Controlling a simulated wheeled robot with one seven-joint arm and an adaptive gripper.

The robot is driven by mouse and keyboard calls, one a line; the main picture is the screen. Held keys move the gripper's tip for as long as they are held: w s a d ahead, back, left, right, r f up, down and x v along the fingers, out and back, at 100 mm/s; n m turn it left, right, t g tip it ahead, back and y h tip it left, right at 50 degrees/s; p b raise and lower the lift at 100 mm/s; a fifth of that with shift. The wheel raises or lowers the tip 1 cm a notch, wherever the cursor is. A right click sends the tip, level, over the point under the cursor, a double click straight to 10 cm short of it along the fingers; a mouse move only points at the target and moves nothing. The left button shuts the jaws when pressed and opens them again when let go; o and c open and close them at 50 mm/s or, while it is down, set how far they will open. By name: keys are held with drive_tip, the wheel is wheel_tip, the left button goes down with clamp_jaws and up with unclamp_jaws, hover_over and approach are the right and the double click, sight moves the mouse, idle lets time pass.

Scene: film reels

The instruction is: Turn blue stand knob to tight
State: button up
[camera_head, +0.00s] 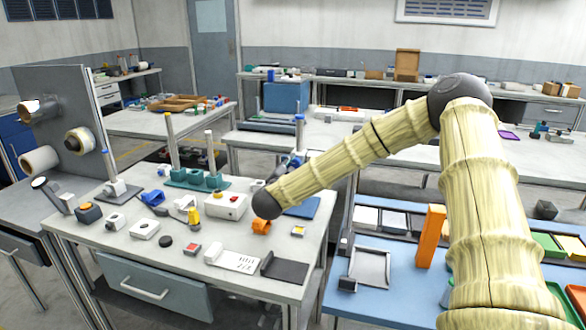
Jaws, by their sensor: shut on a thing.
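The blue stand is a pale upright post (299,137) with a blue cap, at the right rear of the white worktable. Its lower part and knob are mostly hidden behind my forearm. My arm reaches in from the right and bends down to a dark wrist joint over the table. My gripper (287,166) shows only as a small dark and bluish patch above the forearm, at the foot of the post. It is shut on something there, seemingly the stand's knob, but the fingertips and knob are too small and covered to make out. The knob's turn angle cannot be seen.
An orange piece (261,226) lies just below my wrist. A white box with a red button (226,206) is to its left. A blue table (400,296) with trays is at right.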

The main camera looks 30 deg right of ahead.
drive_tip(key=o, duration=1)
drive_tip(key=shift+s+d, duration=0.1)
drive_tip(key=v, duration=1.2)
